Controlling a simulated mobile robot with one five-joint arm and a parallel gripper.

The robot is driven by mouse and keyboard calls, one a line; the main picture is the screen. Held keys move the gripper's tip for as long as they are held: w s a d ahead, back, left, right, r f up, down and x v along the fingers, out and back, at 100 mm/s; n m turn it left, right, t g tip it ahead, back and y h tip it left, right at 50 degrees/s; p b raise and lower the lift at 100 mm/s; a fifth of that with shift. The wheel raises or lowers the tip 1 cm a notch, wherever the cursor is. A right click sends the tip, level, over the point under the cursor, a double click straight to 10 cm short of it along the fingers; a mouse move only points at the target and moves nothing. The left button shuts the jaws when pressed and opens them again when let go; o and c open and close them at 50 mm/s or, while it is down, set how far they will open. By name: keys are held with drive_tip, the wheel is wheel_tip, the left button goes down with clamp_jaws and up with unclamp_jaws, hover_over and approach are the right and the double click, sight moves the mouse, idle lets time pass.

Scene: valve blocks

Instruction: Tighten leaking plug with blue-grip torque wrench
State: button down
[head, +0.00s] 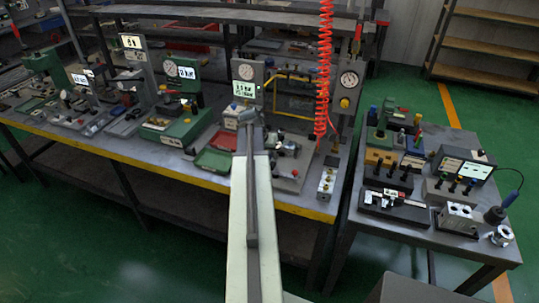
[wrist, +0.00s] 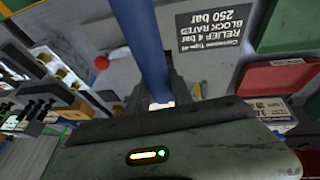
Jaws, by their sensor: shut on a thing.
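My gripper (wrist: 160,98) is shut on a blue cylindrical grip, the torque wrench (wrist: 143,38). In the wrist view the grip runs up from between the dark fingers and out of the top edge. The wrench's head is out of view. In the head view my gripper (head: 248,117) is over the long bench, and my arm hides what it holds. A pale valve block (head: 326,182) with brass plugs stands at the bench's front right. Brass fittings (wrist: 66,76) also show at left in the wrist view. I cannot tell which plug leaks.
A red tray (head: 223,140) and a green tray (head: 212,161) lie left of my arm. A red coiled hose (head: 323,75) hangs over the bench. A gauge panel (head: 347,90) stands behind. A second table (head: 400,228) at right holds tools and blocks.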

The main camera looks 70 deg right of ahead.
drive_tip(key=shift+f+b, duration=0.6)
drive_tip(key=shift+f, duration=0.15)
drive_tip(key=shift+w+m+g, duration=0.4)
drive_tip(key=shift+w+m, duration=0.5)
drive_tip(key=shift+w, duration=0.35)
drive_tip(key=shift+w+d, duration=0.1)
drive_tip(key=shift+w+d+m+g+y, duration=0.15)
drive_tip(key=shift+w+m+g+y, duration=0.2)
drive_tip(key=shift+w+m, duration=0.7)
drive_tip(key=shift+w, duration=0.15)
drive_tip(key=shift+w+d, duration=0.1)
drive_tip(key=shift+w, duration=0.05)
drive_tip(key=shift+s+a+n, duration=0.15)
drive_tip(key=shift+s+n, duration=0.35)
drive_tip(key=shift+s, duration=0.15)
drive_tip(key=shift+s+a+n, duration=0.15)
drive_tip(key=shift+s+n, duration=0.3)
drive_tip(key=shift+s, duration=0.2)
